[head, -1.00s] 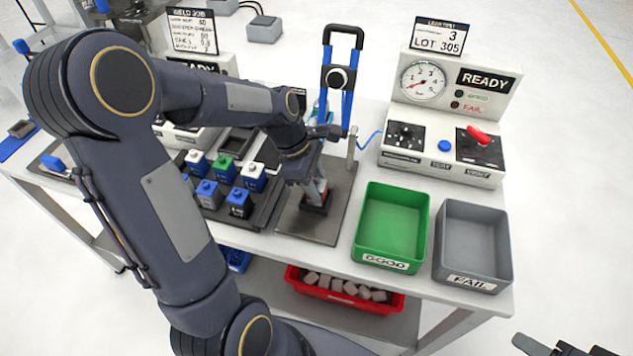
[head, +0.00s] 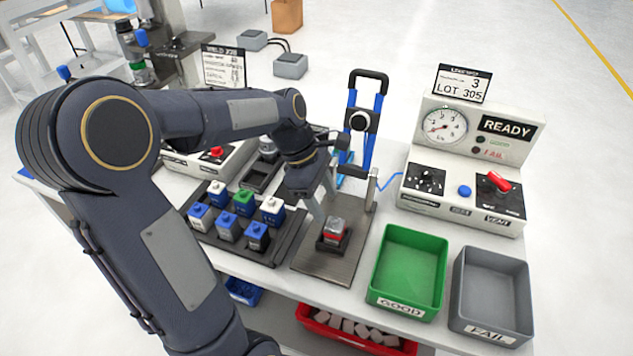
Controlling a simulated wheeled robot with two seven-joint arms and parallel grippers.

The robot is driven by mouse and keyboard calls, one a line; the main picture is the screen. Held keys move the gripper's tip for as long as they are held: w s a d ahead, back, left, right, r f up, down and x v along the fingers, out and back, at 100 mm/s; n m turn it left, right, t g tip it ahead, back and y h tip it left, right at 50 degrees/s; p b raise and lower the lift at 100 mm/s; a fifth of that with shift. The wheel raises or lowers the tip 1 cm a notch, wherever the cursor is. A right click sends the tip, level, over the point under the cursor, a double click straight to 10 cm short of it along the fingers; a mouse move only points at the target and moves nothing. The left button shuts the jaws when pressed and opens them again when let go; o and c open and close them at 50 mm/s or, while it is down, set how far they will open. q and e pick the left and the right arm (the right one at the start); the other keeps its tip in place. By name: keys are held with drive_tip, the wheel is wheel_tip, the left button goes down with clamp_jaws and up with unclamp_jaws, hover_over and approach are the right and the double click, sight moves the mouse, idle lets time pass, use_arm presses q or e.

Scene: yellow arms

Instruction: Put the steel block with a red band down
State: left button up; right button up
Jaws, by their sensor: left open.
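The steel block with a red band (head: 335,230) sits upright in a dark square nest (head: 331,245) on the metal plate of the fixture (head: 325,268). My left gripper (head: 322,203) is open just above and behind the block, and its fingers look apart from it. The arm's wrist hides part of the plate behind. My right gripper is not in view.
A dark tray (head: 268,256) with several blue, white and green-topped blocks lies left of the plate. A green GOOD bin (head: 408,270) and a grey FAIL bin (head: 490,291) stand to the right. A blue-handled clamp (head: 362,125) and the tester (head: 465,170) stand behind.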

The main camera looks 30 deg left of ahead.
use_arm(q)
drive_tip(key=s+d+r+m+t, duration=0.35)
drive_tip(key=s+r+m, duration=0.25)
drive_tip(key=s+m, duration=0.45)
drive_tip(key=s+d+f+m+t, duration=0.1)
drive_tip(key=s+d+f+m, duration=0.2)
drive_tip(key=m, duration=0.5)
drive_tip(key=s+f, duration=0.1)
drive_tip(key=s, duration=0.1)
drive_tip(key=shift+s+d+m, duration=0.2)
drive_tip(key=shift+s+m, duration=0.15)
drive_tip(key=shift+s, duration=0.05)
drive_tip(key=shift+r, duration=0.1)
